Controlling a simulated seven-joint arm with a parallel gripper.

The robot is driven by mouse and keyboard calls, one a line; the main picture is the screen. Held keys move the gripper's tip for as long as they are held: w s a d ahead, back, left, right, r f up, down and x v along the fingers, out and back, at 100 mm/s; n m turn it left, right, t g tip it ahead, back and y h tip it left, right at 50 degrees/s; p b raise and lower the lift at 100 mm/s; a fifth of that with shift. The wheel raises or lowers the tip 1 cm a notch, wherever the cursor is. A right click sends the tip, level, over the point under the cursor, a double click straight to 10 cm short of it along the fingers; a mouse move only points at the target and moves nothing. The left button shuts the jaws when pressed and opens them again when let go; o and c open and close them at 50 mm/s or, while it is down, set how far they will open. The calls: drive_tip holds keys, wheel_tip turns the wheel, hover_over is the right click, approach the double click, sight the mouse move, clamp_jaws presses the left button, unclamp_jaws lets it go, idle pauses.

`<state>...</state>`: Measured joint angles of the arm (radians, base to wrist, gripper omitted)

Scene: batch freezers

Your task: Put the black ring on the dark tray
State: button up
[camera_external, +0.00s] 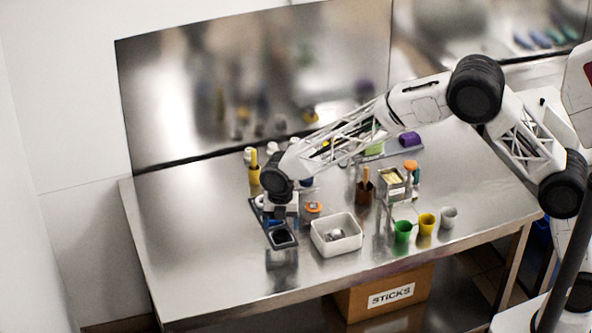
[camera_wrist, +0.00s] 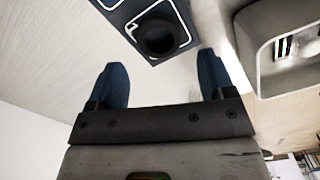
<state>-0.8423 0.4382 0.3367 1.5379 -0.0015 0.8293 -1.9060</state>
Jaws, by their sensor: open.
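The dark tray (camera_external: 258,213) is a long dark blue piece with white outlines, lying on the steel table below my wrist. The black ring (camera_external: 281,237) sits on the tray's near end, within a white outline. In the wrist view the ring (camera_wrist: 156,37) shows as a dark round shape on the tray (camera_wrist: 181,9), past my fingertips. My gripper (camera_wrist: 161,75) has its two blue fingers spread with nothing between them. The ring is apart from the fingers. In the external view my wrist hides part of the tray, and the fingers are hard to make out.
A white bin (camera_external: 336,247) with grey items stands right of the tray. An orange-topped jar (camera_external: 314,209) is close behind it. Green (camera_external: 402,231), yellow (camera_external: 426,223) and pale cups (camera_external: 448,216) stand farther right. The table's left side is clear.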

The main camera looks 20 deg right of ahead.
wheel_tip(320, 180, up, 8)
idle(0.4)
drive_tip(key=shift+r, duration=0.1)
idle(0.8)
drive_tip(key=d+r+m, duration=0.4)
drive_tip(key=d+r, duration=0.1)
drive_tip(key=d, duration=0.6)
drive_tip(key=d+r+m, duration=0.4)
drive_tip(key=d+r, duration=0.2)
drive_tip(key=d, duration=0.4)
drive_tip(key=d+r+m, duration=0.4)
drive_tip(key=d+r, duration=0.1)
drive_tip(key=d, duration=0.6)
drive_tip(key=s+d+r+m+t, duration=0.1)
drive_tip(key=s+d+r+m, duration=0.3)
drive_tip(key=d, duration=0.5)
drive_tip(key=s+d+r+m+t, duration=0.1)
drive_tip(key=s+d+m, duration=0.3)
drive_tip(key=d, duration=0.6)
drive_tip(key=s+d+f+m, duration=0.1)
drive_tip(key=s+d+m, duration=0.5)
drive_tip(key=s, duration=0.5)
drive_tip(key=s+d+f+m, duration=0.1)
drive_tip(key=s+d+m, duration=0.4)
drive_tip(key=s+d, duration=0.6)
drive_tip(key=shift+s+f+m+t, duration=0.3)
drive_tip(key=shift+s+f+m, duration=0.1)
drive_tip(key=shift+s, duration=0.1)
